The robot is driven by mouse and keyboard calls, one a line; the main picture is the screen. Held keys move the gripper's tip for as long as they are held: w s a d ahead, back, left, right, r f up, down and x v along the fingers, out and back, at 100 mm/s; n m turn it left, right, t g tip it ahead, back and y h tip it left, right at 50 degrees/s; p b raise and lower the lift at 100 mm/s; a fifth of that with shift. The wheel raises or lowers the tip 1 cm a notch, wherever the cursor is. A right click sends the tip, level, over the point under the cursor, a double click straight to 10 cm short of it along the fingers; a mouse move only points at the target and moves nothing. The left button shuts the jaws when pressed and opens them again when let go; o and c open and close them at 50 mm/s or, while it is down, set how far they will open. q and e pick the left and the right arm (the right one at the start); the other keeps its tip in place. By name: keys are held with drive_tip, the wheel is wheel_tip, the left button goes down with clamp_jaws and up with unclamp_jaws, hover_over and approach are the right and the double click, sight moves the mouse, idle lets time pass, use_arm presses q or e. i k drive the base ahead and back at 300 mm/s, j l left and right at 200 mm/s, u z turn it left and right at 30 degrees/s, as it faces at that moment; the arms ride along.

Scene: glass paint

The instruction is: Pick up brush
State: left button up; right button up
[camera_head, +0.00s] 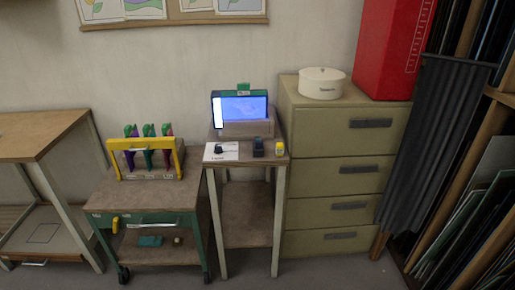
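I cannot clearly make out a brush in the head view. Several upright tools with green and purple handles (149,131) stand in a yellow rack (180,160) on a small cart; they are too small to tell what they are. On the narrow table (213,157) in the middle, a small dark item (219,148) lies on a white card (229,155). Beside it are a dark blue item (258,147) and a yellow item (279,148). Neither of my grippers is in view.
A cart (143,195) with a green drawer stands left of the table. A lit screen (240,107) is at the table's back. A drawer cabinet (345,165) bears a white round tin (321,84) and a red box (394,50). A wooden bench (35,135) is far left.

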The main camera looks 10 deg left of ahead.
sight(259, 148)
drive_tip(key=i+u, duration=0.35)
drive_tip(key=i, duration=1.45)
